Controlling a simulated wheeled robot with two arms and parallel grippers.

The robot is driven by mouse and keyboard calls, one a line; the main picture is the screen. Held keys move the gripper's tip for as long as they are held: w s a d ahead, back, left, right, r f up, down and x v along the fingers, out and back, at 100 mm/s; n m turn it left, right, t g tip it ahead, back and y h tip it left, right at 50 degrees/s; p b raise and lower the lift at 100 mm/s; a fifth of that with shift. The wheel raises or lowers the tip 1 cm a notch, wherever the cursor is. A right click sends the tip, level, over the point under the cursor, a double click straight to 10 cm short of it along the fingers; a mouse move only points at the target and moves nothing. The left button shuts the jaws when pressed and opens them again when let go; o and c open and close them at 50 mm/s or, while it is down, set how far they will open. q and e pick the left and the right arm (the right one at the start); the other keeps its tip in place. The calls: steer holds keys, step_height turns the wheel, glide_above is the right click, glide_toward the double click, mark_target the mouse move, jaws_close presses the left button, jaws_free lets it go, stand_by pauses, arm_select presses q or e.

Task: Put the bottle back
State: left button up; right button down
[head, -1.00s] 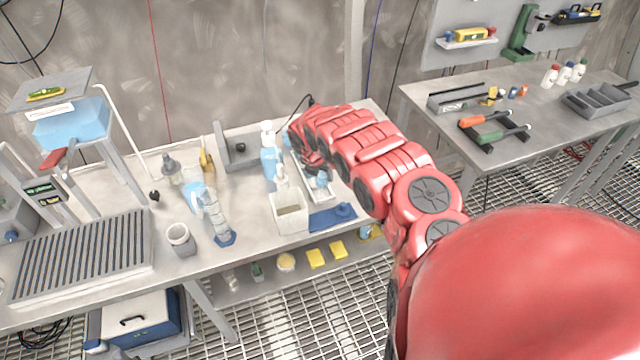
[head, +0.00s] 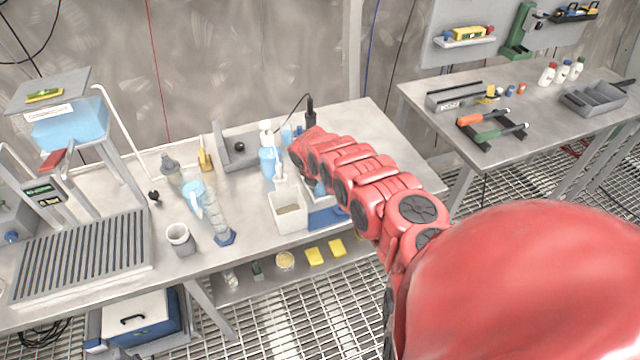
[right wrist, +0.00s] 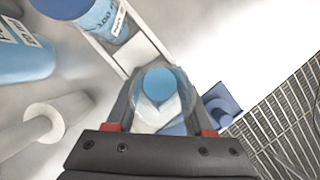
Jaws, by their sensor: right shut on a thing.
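My right gripper (right wrist: 162,118) is shut on a clear bottle with a blue top (right wrist: 160,84), seen from above in the right wrist view. The bottle is at the near end of a narrow white rack (right wrist: 148,52); I cannot tell whether it touches it. Another bottle, blue with a white label (right wrist: 100,17), stands at the rack's far part. In the head view my right arm hides the gripper and most of the rack; a small patch of blue bottle (head: 319,188) shows under the arm. My left gripper is not in view.
A white box (head: 288,220) and a blue wash bottle (head: 267,162) stand close left of the arm. A grey cup (head: 180,240) is further left. The bench (head: 375,130) is clear at its back right.

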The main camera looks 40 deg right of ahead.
steer(key=shift+c, duration=1.4)
jaws_free()
steer(key=shift+f, duration=0.1)
steer(key=shift+r+p, duration=0.3)
steer(key=shift+p, duration=0.1)
steer(key=shift+a+r, duration=0.3)
steer(key=shift+r, duration=0.1)
steer(key=p+v, duration=0.4)
steer(key=v, duration=0.6)
steer(key=shift+r, duration=0.4)
